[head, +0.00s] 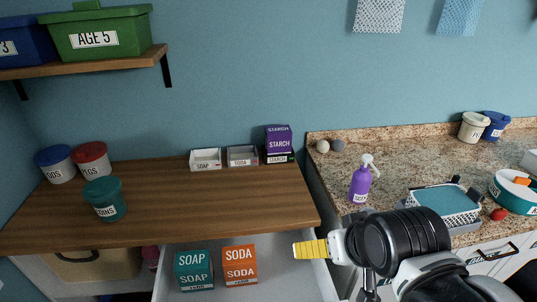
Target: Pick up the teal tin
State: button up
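A teal lidded tin (105,199) with a white label stands upright on the wooden counter at the left, in front of a blue-lidded tin and a red-lidded tin. The small print on its label is hard to read. My gripper (311,249), with a yellow tip, reaches in from the lower right over the right side of the open drawer. It is well to the right of the teal tin and apart from it. I see it from the side, so its finger opening is unclear. Nothing shows at its tip.
The open drawer (262,258) holds a teal soap box (194,270) and an orange soda box (240,265). Blue-lidded (56,164) and red-lidded (91,160) tins stand behind the teal tin. The wooden counter's middle is clear.

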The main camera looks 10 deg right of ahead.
aim_at(113, 210)
jog(key=u, duration=1.35)
